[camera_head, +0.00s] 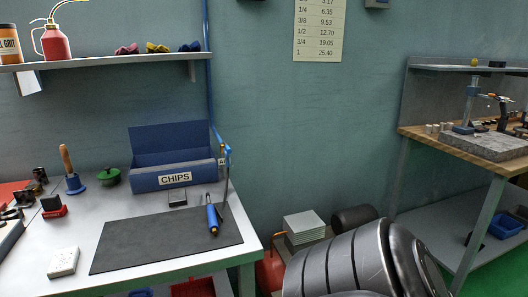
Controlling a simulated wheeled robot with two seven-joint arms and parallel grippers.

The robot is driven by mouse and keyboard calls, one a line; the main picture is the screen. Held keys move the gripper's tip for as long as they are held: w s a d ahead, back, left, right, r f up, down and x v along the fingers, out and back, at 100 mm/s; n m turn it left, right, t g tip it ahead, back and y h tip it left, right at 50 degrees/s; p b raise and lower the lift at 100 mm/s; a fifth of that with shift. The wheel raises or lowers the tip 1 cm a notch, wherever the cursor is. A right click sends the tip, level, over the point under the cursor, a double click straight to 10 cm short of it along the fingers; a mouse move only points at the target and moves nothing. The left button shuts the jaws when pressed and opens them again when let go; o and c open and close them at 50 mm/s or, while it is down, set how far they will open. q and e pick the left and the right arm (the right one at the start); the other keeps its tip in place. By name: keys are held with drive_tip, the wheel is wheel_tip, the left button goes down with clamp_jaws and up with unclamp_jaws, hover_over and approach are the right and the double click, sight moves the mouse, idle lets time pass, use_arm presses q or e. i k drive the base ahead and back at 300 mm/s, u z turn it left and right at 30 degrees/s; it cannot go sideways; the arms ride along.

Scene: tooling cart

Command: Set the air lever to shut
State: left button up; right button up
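A blue air pipe (208,75) runs down the wall behind the bench. At its lower end is a small blue fitting (227,150), which looks like the air lever. It is too small to tell whether it is open or shut. A label (221,162) starting with "A" is beside it, partly hidden. Neither of my grippers is in view. A dark, ribbed part of my own arm fills the lower middle right.
The bench (120,218) holds a blue CHIPS bin (174,180), a dark mat (165,243) and a blue-handled tool (212,217). A shelf (110,61) is above. Grey boxes (304,228) stand beyond the bench's right edge. A wooden-topped bench (460,150) is at right.

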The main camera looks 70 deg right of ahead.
sight(229, 150)
drive_tip(key=z, duration=1.05)
drive_tip(key=i, duration=0.35)
drive_tip(key=z, duration=0.05)
